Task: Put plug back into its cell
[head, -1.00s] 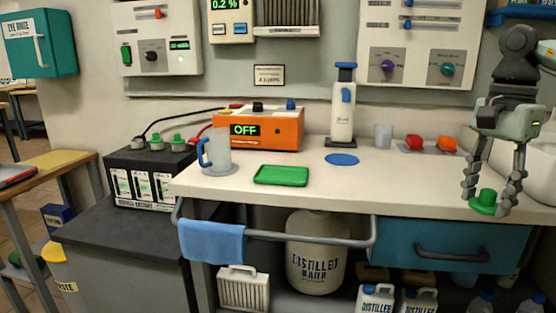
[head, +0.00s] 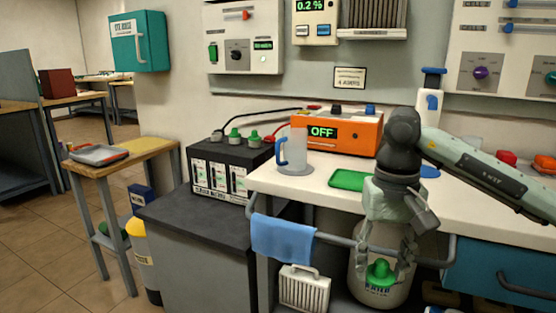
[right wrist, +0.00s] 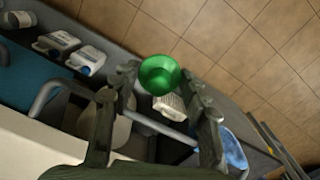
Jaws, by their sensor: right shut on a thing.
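The green plug (head: 380,272) is held between the fingertips of my right gripper (head: 384,263), in front of the bench and below its top. The plug also shows as a round green cap in the right wrist view (right wrist: 160,75), between the two fingers. The black battery (head: 225,168) stands to the left, on a dark cabinet. Two green plugs (head: 235,134) sit on its top; a greyish spot shows left of them, but I cannot tell whether it is an open cell or a terminal. My right gripper is well right of the battery and lower. My left gripper is not in view.
The white bench (head: 300,184) carries an orange charger (head: 345,138), a blue-handled jug (head: 297,145) and a green tray (head: 350,180). A rail with a blue towel (head: 282,238) runs along the front. Cables run behind the battery. The dark cabinet top (head: 195,217) before the battery is clear.

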